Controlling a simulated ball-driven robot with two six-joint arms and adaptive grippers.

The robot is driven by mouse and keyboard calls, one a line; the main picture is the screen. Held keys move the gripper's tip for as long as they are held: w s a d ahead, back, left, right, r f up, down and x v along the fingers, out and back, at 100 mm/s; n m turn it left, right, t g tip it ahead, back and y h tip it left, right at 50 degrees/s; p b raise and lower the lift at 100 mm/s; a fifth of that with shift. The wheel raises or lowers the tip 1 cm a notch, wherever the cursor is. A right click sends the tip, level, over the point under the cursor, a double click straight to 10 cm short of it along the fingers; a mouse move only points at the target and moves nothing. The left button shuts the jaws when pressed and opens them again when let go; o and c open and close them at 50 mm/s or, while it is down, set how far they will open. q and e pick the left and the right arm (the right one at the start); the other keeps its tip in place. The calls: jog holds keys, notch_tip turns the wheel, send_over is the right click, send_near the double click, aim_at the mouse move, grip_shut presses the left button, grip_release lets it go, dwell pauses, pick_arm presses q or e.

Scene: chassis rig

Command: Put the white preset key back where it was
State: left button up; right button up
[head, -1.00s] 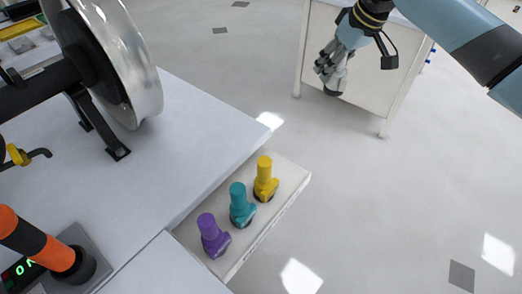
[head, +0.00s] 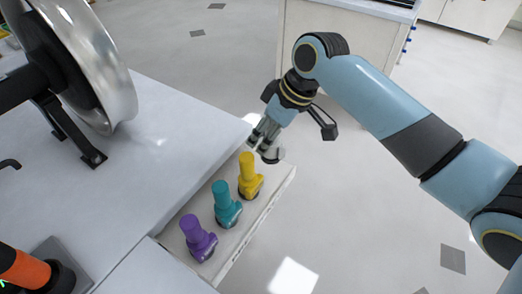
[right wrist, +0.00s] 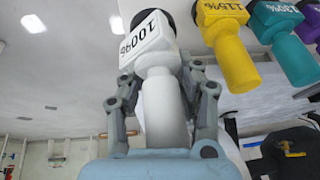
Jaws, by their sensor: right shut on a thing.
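My right gripper (head: 266,140) is shut on the white preset key (right wrist: 168,105). The right wrist view shows the key's handle between the fingers (right wrist: 160,112) and a label reading 100% on its head. In the head view the key shows only as a small pale piece (head: 273,155) at the fingertips, just beyond the yellow key. The pale key tray (head: 251,222) sticks out beside the bench and holds a yellow key (head: 249,177), a teal key (head: 226,205) and a purple key (head: 198,239), all upright. The tray's far end is partly behind the gripper. My left gripper is out of view.
The white bench (head: 150,150) carries a large metal wheel (head: 88,70) on a black stand at the left. An orange and black handle (head: 25,270) stands at the lower left. A white cabinet (head: 335,45) stands behind my right arm. The floor right of the tray is clear.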

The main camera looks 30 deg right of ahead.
jog(key=shift+w+a+f, duration=0.25)
jog(key=shift+w+f, duration=0.1)
jog(key=shift+f, duration=0.1)
notch_tip(320, 180, down, 4)
jog(key=shift+r+b, duration=0.15)
jog(key=shift+b, duration=0.3)
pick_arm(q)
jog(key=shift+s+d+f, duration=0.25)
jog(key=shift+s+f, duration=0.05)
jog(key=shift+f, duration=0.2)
pick_arm(e)
jog(key=o, duration=1.1)
jog(key=shift+c, duration=0.2)
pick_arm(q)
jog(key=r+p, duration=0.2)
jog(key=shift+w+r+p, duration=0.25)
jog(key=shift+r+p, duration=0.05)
pick_arm(e)
jog(key=v, duration=1.2)
